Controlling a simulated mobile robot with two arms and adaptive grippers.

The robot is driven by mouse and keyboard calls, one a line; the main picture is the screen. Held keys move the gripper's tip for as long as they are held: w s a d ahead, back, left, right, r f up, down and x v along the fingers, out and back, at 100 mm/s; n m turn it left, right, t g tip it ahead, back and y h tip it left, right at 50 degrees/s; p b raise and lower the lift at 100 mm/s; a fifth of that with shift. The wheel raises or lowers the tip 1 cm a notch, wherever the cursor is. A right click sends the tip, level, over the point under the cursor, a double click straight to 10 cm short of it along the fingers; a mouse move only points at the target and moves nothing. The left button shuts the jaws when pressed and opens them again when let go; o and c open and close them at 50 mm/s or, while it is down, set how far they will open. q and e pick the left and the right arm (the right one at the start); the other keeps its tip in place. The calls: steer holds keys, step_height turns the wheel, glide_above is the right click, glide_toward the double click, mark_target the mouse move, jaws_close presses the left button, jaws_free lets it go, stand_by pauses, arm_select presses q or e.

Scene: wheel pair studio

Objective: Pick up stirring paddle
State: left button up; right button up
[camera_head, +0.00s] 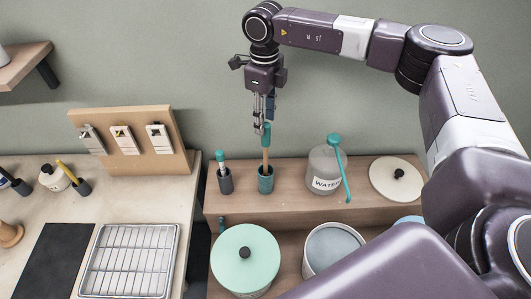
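My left gripper is out of view.
A dark cup (225,184) with a teal-tipped tool stands close on the left. A WATER jar (324,168) and white lid (396,178) are on the right. A mint lidded pot (246,260) and an open pot (331,247) stand in front. A wire rack (131,260) lies left.

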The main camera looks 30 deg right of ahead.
mark_target(266, 132)
steer(key=shift+s+a+f+p, duration=0.1)
steer(key=shift+s+p, duration=0.2)
steer(key=shift+s, duration=0.05)
steer(key=shift+s+f+p, duration=0.25)
steer(key=shift+f+p, duration=0.6)
steer(key=shift+p, duration=0.05)
steer(key=shift+w+f, duration=0.15)
steer(key=shift+f, duration=0.5)
steer(key=shift+w+f, duration=0.15)
steer(key=shift+f, duration=0.45)
steer(key=shift+w+f, duration=0.1)
steer(key=shift+f, duration=0.2)
steer(key=shift+r, duration=0.1)
steer(key=shift+c, duration=0.9)
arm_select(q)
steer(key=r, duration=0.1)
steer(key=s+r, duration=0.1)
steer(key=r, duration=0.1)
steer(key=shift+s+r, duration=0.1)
arm_select(e)
jaws_close()
